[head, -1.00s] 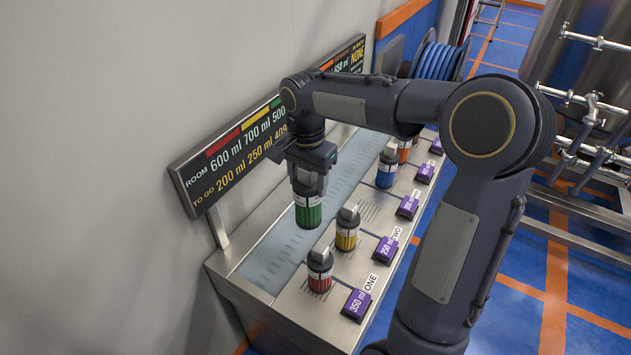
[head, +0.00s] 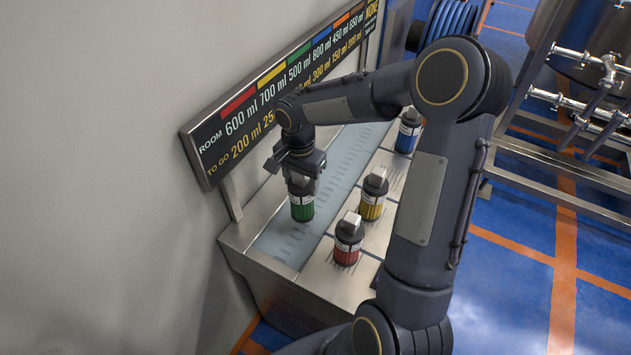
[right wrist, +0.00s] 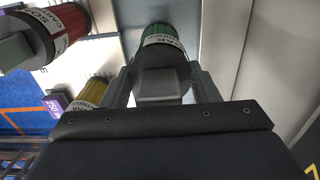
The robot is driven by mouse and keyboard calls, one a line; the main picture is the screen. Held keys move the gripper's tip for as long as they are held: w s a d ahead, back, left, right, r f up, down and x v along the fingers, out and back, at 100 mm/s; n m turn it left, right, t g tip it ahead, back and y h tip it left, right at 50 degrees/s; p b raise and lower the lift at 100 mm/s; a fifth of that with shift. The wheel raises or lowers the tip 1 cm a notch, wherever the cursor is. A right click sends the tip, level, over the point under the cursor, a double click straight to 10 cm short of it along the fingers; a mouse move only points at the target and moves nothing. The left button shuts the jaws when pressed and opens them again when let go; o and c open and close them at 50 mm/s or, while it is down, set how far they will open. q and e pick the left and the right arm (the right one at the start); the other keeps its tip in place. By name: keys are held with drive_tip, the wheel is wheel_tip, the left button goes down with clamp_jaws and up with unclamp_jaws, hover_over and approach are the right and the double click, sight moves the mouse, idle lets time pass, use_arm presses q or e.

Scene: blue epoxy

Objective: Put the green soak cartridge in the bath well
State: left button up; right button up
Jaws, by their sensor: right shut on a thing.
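The green soak cartridge (head: 302,207) has a dark cap and a white label band. My right gripper (head: 302,180) is shut on its cap and holds it upright over the pale bath well (head: 285,243), the long recessed strip along the bench. I cannot tell whether the cartridge's bottom touches the well. In the right wrist view the green cartridge (right wrist: 165,35) sits between the fingers of the right gripper (right wrist: 163,88). My left gripper is not in view.
A red cartridge (head: 347,243) and a yellow cartridge (head: 373,195) stand on the bench beside the well, with a blue one (head: 408,132) farther back. A sign board (head: 285,90) stands behind the well, near the wall. The well's front end is clear.

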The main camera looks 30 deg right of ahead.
drive_tip(key=shift+f, duration=3.15)
drive_tip(key=o, duration=1.5)
wheel_tip(320, 180, up, 12)
drive_tip(key=shift+s+r, duration=0.1)
drive_tip(key=shift+r, duration=0.05)
drive_tip(key=s+a+r+n+t+y, duration=0.2)
drive_tip(key=s+n, duration=0.3)
drive_tip(key=s, duration=0.6)
drive_tip(key=s+a+r+n+t+y, duration=0.1)
drive_tip(key=s+a+r+n+t, duration=0.2)
drive_tip(key=s, duration=0.7)
drive_tip(key=shift+s+a+n+t+y, duration=0.35)
drive_tip(key=shift+a+n, duration=0.6)
drive_tip(key=shift+n, duration=0.55)
